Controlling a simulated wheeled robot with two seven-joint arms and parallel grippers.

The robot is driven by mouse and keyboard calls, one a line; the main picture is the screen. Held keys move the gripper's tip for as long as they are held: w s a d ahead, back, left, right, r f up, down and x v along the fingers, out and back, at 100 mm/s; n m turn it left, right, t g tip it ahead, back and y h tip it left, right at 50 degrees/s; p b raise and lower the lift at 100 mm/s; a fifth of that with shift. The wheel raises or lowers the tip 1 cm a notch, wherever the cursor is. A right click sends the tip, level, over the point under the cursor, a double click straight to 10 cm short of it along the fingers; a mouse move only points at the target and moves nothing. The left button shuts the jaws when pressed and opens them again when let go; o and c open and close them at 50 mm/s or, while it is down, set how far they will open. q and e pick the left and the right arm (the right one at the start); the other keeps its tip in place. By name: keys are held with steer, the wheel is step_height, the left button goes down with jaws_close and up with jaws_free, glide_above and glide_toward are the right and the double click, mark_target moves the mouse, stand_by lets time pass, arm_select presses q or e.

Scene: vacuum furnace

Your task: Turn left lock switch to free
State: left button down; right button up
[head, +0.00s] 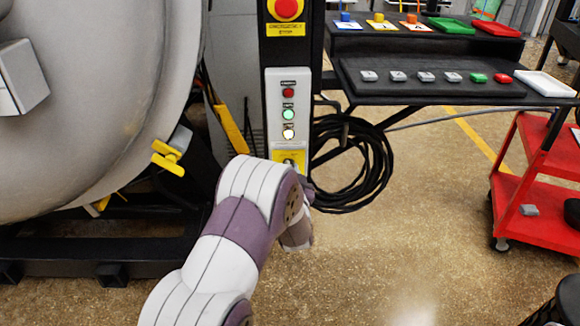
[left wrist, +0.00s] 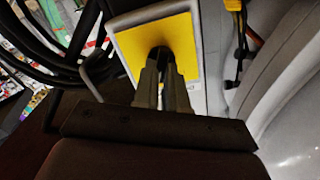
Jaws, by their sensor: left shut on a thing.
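The lock switch is a dark knob (left wrist: 161,54) on a yellow plate (left wrist: 188,38), which sits low on the grey control panel. My left gripper (left wrist: 161,68) is shut on the knob, its fingers pointing at the plate. In the head view the yellow plate (head: 283,156) shows just above my left arm, which hides most of the gripper and the knob. I cannot read the switch's position. My right gripper is not in view.
Red, green and white buttons (head: 288,114) sit above the plate, and a red emergency button (head: 286,9) is higher. A black hose coil (head: 377,165) hangs right of the panel. The furnace door (head: 85,100) stands left. A red cart (head: 535,190) is at right.

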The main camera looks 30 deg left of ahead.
arm_select(q)
steer(key=shift+f+m, duration=0.2)
steer(key=shift+m, duration=0.3)
steer(key=c, duration=1.2)
jaws_free()
steer(key=shift+r, duration=0.1)
steer(key=p+v, duration=0.3)
steer(key=v, duration=0.9)
steer(key=shift+s+d, duration=0.25)
steer(key=shift+s, duration=0.05)
